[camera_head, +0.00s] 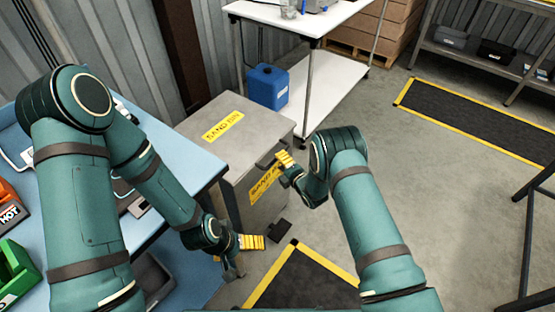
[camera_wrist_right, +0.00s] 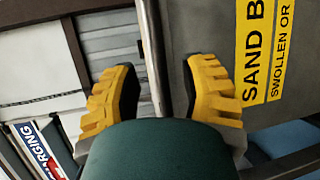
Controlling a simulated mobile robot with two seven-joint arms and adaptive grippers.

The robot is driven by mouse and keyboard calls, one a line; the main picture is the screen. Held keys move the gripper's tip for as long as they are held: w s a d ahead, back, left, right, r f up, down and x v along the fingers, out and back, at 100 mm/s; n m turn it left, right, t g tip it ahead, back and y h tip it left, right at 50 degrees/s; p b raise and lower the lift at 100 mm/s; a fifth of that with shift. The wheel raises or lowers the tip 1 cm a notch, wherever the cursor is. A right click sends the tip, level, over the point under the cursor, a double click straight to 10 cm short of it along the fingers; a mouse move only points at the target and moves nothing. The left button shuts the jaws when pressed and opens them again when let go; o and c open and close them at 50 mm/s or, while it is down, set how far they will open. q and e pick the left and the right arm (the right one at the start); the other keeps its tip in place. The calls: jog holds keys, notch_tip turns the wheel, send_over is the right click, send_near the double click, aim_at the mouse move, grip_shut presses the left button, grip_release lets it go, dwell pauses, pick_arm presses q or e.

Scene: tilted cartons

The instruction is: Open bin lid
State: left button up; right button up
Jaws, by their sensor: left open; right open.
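The sand bin (camera_head: 235,185) is a grey metal box with yellow labels on top and front. Its flat lid (camera_head: 246,145) lies shut. A dark handle (camera_head: 265,161) sits at the lid's front edge. My right gripper (camera_head: 285,160) is open with yellow fingers, right beside the handle end at the front edge. In the right wrist view its spread fingers (camera_wrist_right: 160,88) frame a grey edge of the bin, beside the labelled surface (camera_wrist_right: 210,35); contact cannot be told. My left gripper (camera_head: 245,245) is open and empty, low in front of the bin.
A blue workbench (camera_head: 195,165) with a green bin (camera_head: 15,275) stands left of the sand bin. A black mat (camera_head: 305,280) with yellow edges lies in front.

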jog(key=shift+b+x, duration=0.3)
jog(key=shift+x, duration=1.45)
grip_shut()
jog(key=shift+r, duration=0.2)
